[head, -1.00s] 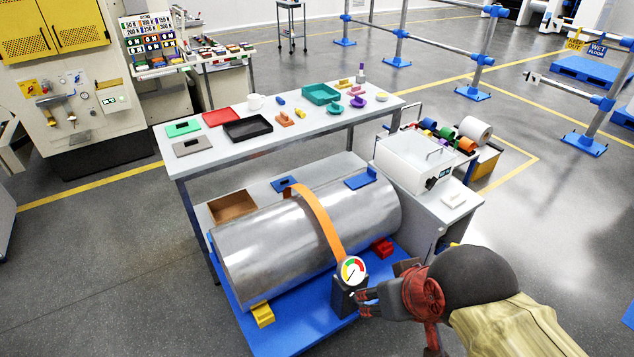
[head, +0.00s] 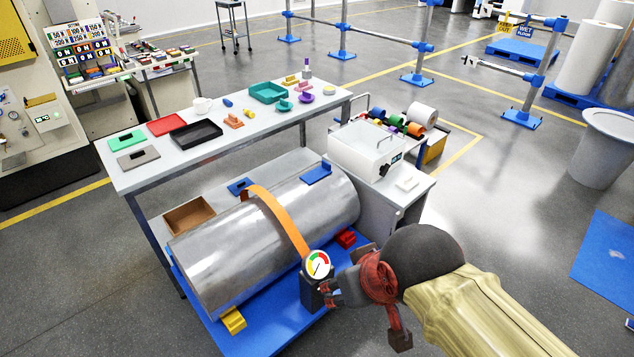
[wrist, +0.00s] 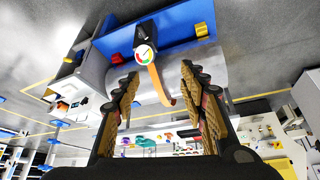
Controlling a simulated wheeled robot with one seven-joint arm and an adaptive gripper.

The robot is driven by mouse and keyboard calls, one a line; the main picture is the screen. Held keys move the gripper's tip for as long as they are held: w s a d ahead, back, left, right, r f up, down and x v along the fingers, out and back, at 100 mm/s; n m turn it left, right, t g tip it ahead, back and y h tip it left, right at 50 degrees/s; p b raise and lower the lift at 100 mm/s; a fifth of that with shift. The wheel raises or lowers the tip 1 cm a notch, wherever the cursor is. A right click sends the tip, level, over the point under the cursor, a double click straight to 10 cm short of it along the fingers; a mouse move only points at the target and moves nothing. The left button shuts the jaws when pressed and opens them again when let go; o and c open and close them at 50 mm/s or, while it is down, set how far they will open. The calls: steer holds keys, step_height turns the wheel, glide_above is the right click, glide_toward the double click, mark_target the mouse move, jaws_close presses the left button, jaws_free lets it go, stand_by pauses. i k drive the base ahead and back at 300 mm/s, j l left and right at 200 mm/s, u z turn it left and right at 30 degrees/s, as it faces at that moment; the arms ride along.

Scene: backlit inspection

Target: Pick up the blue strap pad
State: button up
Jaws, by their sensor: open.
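Two blue pads show in the head view, and I cannot tell for sure which is the strap pad. One blue pad (head: 316,173) lies on top of the right end of the silver cylinder (head: 250,245). A flat blue piece with a dark slot (head: 239,186) lies on the shelf behind the cylinder. An orange strap (head: 283,222) runs over the cylinder to a gauge (head: 318,263) on a dark block. My gripper (head: 335,288) is beside the gauge, apart from both pads. In the wrist view my gripper (wrist: 160,80) is open and empty, with the strap (wrist: 158,85) between its fingers.
A blue base (head: 262,335) carries the cylinder, with yellow (head: 233,320) and red (head: 346,238) wedges beside it. The grey table (head: 150,180) behind holds trays and small parts. A white case (head: 365,150) stands on a cabinet at right.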

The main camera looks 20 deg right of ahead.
mark_target(312, 176)
steer(key=i+l+z, duration=0.15)
steer(key=i+z, duration=0.25)
steer(key=i, duration=0.2)
steer(key=i+z, duration=0.45)
steer(key=i, duration=0.1)
